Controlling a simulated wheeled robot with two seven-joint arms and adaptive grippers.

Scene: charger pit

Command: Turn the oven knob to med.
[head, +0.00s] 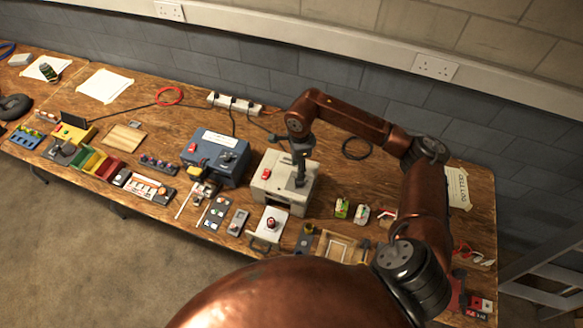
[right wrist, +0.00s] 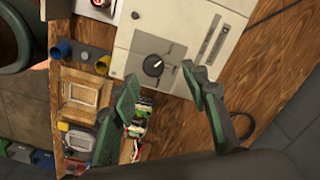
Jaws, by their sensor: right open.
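The oven, a cream-coloured box (head: 272,190), stands near the middle of the workbench; its top panel (right wrist: 200,35) also shows in the right wrist view. The black round knob (right wrist: 153,66) sits on a grey plate on that panel. It has a small white mark, but its labels are too small to read. In the head view my gripper hides the knob. My right gripper (head: 301,178) is over the oven. In the right wrist view its open fingers (right wrist: 158,74) appear on either side of and just below the knob, with nothing between them. Whether they touch it cannot be told.
A blue box (head: 215,157) with a dial stands left of the oven. A white panel with a red button (head: 270,224) lies in front of it. Small cartons (head: 342,208) and a wooden frame (head: 337,246) lie to the right. A black cable coil (head: 356,149) is behind.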

